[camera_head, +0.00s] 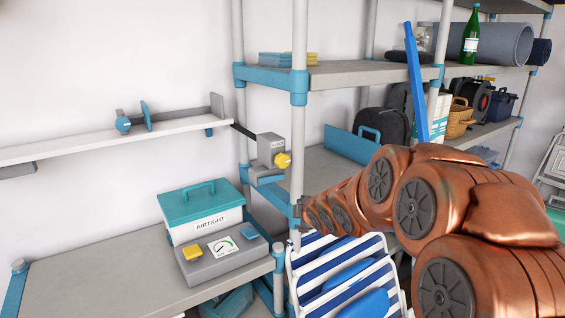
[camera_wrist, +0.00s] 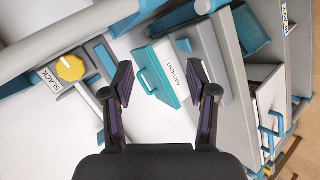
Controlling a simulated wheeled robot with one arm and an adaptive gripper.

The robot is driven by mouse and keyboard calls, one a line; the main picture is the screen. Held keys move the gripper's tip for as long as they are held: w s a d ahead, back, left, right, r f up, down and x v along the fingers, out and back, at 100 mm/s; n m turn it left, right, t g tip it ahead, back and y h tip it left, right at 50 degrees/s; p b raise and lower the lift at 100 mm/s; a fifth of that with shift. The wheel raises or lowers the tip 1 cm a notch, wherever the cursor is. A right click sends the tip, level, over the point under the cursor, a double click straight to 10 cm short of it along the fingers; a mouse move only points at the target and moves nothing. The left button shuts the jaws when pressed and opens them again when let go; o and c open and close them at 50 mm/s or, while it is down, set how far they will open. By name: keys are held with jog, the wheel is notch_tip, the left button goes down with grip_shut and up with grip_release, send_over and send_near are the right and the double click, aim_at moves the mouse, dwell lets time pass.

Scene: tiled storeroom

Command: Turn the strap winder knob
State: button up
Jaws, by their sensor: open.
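The strap winder is a grey box labelled SLACK (camera_wrist: 50,80) with a yellow knob (camera_head: 283,160) on its face. In the head view it is mounted by the shelf post, with a dark strap running up and left from it. The knob also shows in the wrist view (camera_wrist: 71,68), at the upper left, beyond the left finger. My gripper (camera_wrist: 165,88) is open with nothing between its fingers, apart from the knob. In the head view my copper arm hides part of the shelving, and the gripper is hard to make out at its far end.
A teal-lidded box marked AIRTIGHT (camera_head: 205,222) and a grey gauge unit (camera_head: 223,262) stand on the low grey bench (camera_head: 110,270). A striped folding chair (camera_head: 345,275) leans below the rack. A blue pole (camera_head: 416,85) stands before the shelves.

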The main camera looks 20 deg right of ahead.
aim_at(283, 164)
jog(key=w+r+n+t+y+p, duration=0.1)
jog(key=w+r+n+t, duration=0.1)
jog(key=w, duration=0.3)
jog(key=w+d+r+n+t+y+p, duration=0.1)
jog(key=w+r+n+t+y, duration=0.1)
jog(key=w+n, duration=0.3)
jog(key=w+r+n+t+y+p, duration=0.1)
jog(key=w+r+n+t, duration=0.1)
jog(key=w, duration=0.4)
jog(key=shift+d+r+n+t+y, duration=0.15)
jog(key=shift+d+r+n+y, duration=0.05)
jog(key=shift+r+n, duration=0.3)
jog(key=shift+d+r+n+t+y, duration=0.15)
jog(key=shift+d+r+n+y, duration=0.05)
jog(key=shift+r+n, duration=0.25)
jog(key=shift+w+a+f+p, duration=0.1)
jog(key=shift+w+p, duration=0.15)
jog(key=shift+w, duration=0.15)
jog(key=shift+w+a+f+p, duration=0.1)
jog(key=shift+w+p, duration=0.1)
jog(key=shift+w, duration=0.2)
jog(key=c, duration=0.9)
jog(key=shift+m, duration=0.35)
